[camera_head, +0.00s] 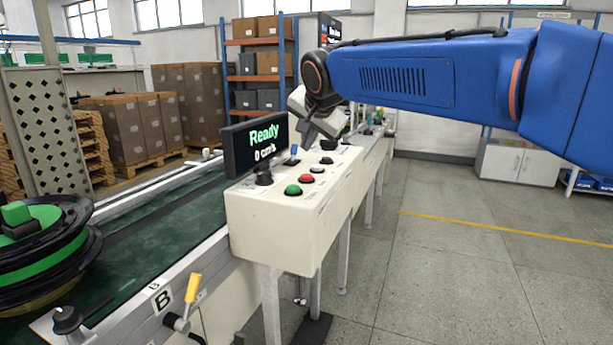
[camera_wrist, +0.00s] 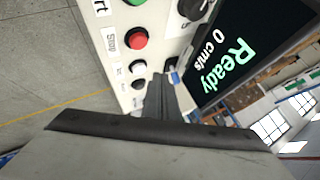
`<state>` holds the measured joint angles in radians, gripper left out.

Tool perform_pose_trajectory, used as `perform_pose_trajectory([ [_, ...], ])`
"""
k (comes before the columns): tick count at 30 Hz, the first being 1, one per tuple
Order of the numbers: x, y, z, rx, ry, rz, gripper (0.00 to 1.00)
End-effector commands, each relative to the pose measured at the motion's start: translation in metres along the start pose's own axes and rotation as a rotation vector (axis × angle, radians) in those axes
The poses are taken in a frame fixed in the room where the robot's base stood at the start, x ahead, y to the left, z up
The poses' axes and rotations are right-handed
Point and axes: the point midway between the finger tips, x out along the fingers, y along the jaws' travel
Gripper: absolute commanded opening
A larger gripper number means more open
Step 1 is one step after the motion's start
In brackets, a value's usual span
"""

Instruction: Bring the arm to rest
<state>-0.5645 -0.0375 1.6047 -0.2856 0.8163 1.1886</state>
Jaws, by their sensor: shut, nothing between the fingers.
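My blue arm reaches in from the right in the head view, stretched out over the control box (camera_head: 290,216). My gripper (camera_head: 307,142) points down above the box's button panel, near the display's right side. In the wrist view my gripper's fingers (camera_wrist: 160,82) are together with nothing between them. They are close to the panel; I cannot tell whether they touch it. The display (camera_head: 255,144) reads "Ready" and "0 cm/s". A green button (camera_head: 293,190) and a red button (camera_head: 306,178) sit on the panel; the red button also shows in the wrist view (camera_wrist: 137,38).
A conveyor (camera_head: 160,235) runs along the left, with a green-and-black hub motor (camera_head: 45,245) on it. A yellow-handled lever (camera_head: 193,288) stands at its near edge. Shelves and boxes (camera_head: 130,125) stand behind. The floor (camera_head: 450,270) at right is clear.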

Motion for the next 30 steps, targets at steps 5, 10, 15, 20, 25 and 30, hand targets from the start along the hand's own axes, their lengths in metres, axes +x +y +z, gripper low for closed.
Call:
perform_pose_trajectory([
  [5, 0.0, 0.0, 0.0, 0.0, 0.0, 0.0, 0.0],
  [10, -0.008, 0.025, -0.003, -0.022, -0.002, 0.02, 0.0],
  [15, -0.031, 0.099, -0.004, -0.093, -0.015, 0.078, 0.0],
  [20, -0.055, 0.181, 0.009, -0.176, -0.044, 0.14, 0.0],
  [25, -0.079, 0.262, 0.035, -0.263, -0.083, 0.194, 0.0],
  [30, -0.101, 0.339, 0.072, -0.342, -0.132, 0.239, 0.0],
])
